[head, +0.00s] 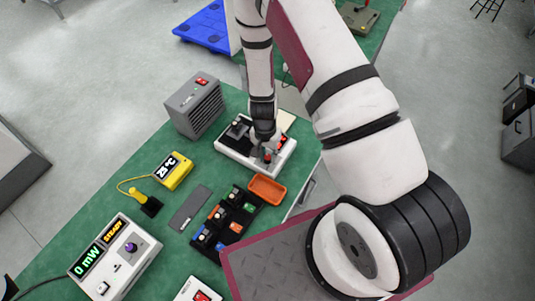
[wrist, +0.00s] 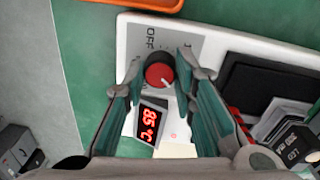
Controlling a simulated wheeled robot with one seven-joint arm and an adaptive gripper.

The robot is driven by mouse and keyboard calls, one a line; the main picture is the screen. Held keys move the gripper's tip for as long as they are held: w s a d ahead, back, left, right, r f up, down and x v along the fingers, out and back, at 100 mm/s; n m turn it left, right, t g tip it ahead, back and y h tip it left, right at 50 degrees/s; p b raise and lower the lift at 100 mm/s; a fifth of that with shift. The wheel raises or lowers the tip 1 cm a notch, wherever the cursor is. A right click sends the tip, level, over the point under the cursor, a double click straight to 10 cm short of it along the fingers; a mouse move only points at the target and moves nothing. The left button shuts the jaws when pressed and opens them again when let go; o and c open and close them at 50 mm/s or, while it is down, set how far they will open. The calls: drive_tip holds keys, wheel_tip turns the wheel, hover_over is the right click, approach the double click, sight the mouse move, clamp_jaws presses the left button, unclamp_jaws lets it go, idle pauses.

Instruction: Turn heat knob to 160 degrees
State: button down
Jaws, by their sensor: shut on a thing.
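The heat knob (wrist: 159,74), black with a red face and a white pointer mark, sits on the white heater unit (wrist: 128,50). My gripper (wrist: 161,63) is shut on the knob, one finger on each side of it. A printed OFF label shows near the knob in the wrist view. The unit's red display (wrist: 149,124) seems to read 85 °C, seen turned sideways. In the head view my gripper (head: 266,138) is down at the right part of the heater unit (head: 230,147), partly hiding the knob there.
An orange tray (head: 267,190) lies close in front of the heater, beside a black rack (head: 226,226) with coloured modules. A grey vented box (head: 195,105) stands behind left. A yellow thermometer (head: 174,170) and a 0 mW meter (head: 115,258) are further left on the green bench.

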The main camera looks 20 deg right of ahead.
drive_tip(key=c, duration=1.3)
unclamp_jaws()
drive_tip(key=r, duration=1.2)
drive_tip(key=shift+w+a, duration=0.2)
drive_tip(key=shift+a, duration=0.05)
wheel_tip(320, 180, up, 27)
drive_tip(key=n+t+y+b, duration=0.2)
drive_tip(key=n+t+b, duration=0.25)
drive_tip(key=n, duration=0.25)
hover_over(266, 156)
drive_tip(key=a, duration=0.2)
drive_tip(key=s+d+r+b, duration=0.1)
drive_tip(key=s, duration=0.1)
drive_tip(key=s+r+n+t+h+b, duration=0.1)
drive_tip(key=s+r, duration=0.1)
drive_tip(key=s, duration=0.1)
drive_tip(key=s+d+r+n, duration=0.1)
drive_tip(key=s, duration=0.1)
drive_tip(key=shift+s+d+r+t+h+b, duration=0.2)
drive_tip(key=shift+d+r+t+h+b, duration=0.1)
drive_tip(key=shift+b, duration=0.1)
